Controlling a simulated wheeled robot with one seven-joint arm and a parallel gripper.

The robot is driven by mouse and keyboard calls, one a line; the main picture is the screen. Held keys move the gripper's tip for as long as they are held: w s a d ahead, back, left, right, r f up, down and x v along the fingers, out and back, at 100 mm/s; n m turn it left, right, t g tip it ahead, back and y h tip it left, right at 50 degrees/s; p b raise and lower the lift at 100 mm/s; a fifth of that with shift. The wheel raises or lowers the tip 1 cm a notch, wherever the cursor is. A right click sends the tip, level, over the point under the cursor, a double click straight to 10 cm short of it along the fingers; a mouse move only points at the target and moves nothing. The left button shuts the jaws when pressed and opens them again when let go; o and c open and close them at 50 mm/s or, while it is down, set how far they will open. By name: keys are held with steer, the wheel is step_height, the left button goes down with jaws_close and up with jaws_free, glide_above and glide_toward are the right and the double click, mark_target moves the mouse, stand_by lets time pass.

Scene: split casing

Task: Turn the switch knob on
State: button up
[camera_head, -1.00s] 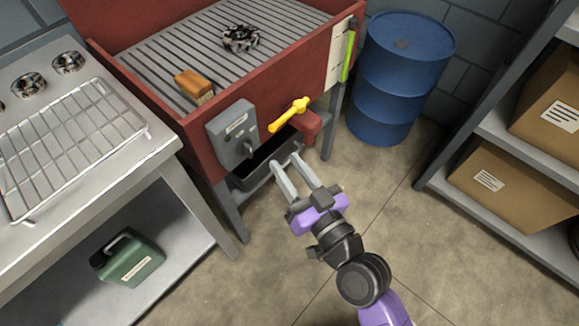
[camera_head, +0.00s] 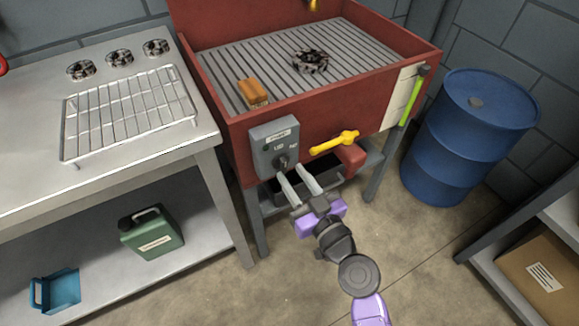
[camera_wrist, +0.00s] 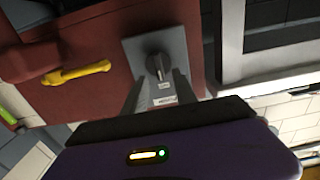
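The switch knob (camera_head: 281,161) is a small dark knob on a grey switch box (camera_head: 268,133) fixed to the front of a red parts washer. It also shows in the wrist view (camera_wrist: 157,66). My gripper (camera_head: 291,172) is just in front of and below the knob, with its two grey fingers apart. In the wrist view the fingers reach toward the box, one on either side of the knob. I cannot tell whether they touch it. The box carries a label and small markings beside the knob.
A yellow lever (camera_head: 335,142) sticks out right of the switch box on the red washer (camera_head: 215,100). A blue drum (camera_head: 460,140) stands to the right. A steel bench (camera_head: 100,160) with a wire rack is at left. The floor in front is clear.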

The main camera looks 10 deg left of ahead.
mark_target(283, 164)
steer(key=shift+x, duration=1.35)
jaws_close()
